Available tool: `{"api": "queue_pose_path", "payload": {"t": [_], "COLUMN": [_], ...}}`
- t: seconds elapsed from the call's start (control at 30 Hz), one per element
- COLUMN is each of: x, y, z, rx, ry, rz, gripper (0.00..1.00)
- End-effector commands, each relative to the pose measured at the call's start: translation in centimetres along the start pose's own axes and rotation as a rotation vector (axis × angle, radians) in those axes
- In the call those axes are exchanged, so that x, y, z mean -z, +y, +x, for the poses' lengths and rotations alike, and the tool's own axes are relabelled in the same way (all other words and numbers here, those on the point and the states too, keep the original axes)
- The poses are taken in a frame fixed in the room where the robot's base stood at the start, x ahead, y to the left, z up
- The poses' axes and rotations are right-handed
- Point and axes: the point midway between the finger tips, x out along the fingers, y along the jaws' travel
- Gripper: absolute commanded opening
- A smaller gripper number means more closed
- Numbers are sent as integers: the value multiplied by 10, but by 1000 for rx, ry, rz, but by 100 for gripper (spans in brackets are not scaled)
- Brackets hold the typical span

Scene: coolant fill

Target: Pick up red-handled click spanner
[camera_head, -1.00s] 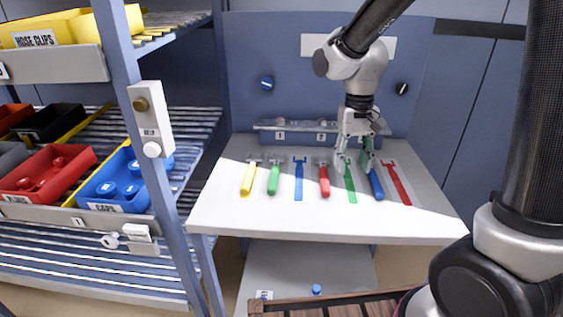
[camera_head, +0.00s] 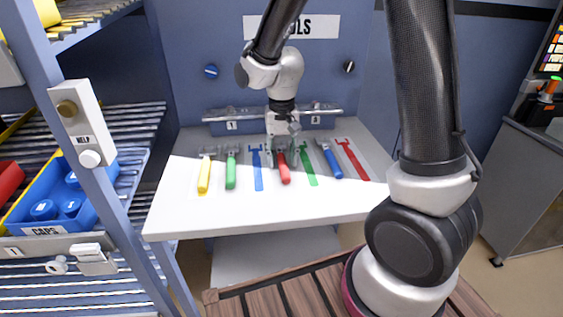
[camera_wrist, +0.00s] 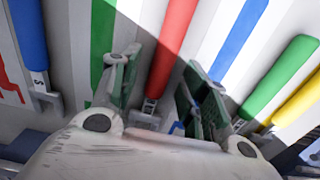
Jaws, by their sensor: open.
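The red-handled spanner (camera_head: 284,172) lies on the white tool board, its handle pointing to the board's front edge. My gripper (camera_head: 281,154) is pointing down at the head end of this spanner, partly hiding it. In the wrist view the red handle (camera_wrist: 175,38) runs between the two green-padded fingers of my gripper (camera_wrist: 160,70), with its grey head lower down between them. The fingers are open, with a gap on each side of the spanner. How high the fingertips are above the board is hard to tell.
On the white board (camera_head: 180,222), yellow (camera_head: 204,177), green (camera_head: 231,172) and blue (camera_head: 331,160) handled tools lie either side. Blue, green and red painted outlines are empty. A rail stands behind the board. A shelf rack with bins (camera_head: 62,205) is at left.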

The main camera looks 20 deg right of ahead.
Motion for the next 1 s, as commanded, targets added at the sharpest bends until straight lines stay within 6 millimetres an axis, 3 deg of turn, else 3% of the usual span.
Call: {"api": "queue_pose_path", "payload": {"t": [0.27,0.53,0.83,1.0], "x": [0,0,0,1], "y": [0,0,0,-1], "z": [5,5,4,-18], "rx": [1,1,1,3], "ry": [2,1,2,5], "rz": [0,-1,-1,-1], "gripper": [45,0,0,0]}}
